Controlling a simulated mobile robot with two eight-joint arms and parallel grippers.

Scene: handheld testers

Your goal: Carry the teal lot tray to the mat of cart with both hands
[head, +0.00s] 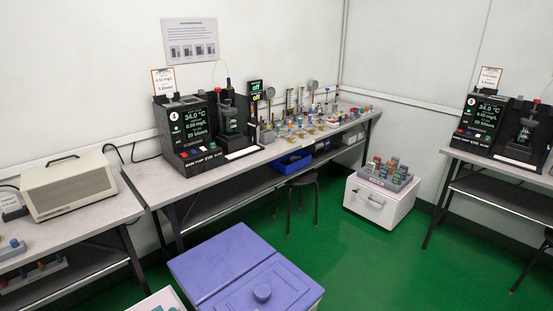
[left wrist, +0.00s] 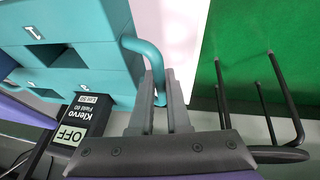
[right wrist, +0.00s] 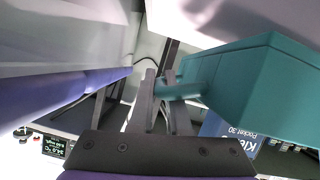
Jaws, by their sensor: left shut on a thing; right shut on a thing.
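The teal lot tray (left wrist: 75,30) fills the upper left of the left wrist view, with compartments in it. My left gripper (left wrist: 160,85) is shut on its teal bar handle. In the right wrist view the tray (right wrist: 255,85) is at the right, and my right gripper (right wrist: 162,85) is shut on the handle at that end. I cannot make out the cart's mat for certain; a pale pink surface (left wrist: 170,28) lies beside the tray in the left wrist view.
A long bench (head: 225,175) with a black tester station (head: 205,130) and small instruments runs along the wall. A black stool (head: 303,190) stands before it. A white box (head: 380,208) bears a grey tray of coloured items. Green floor (head: 375,265) is clear at front right.

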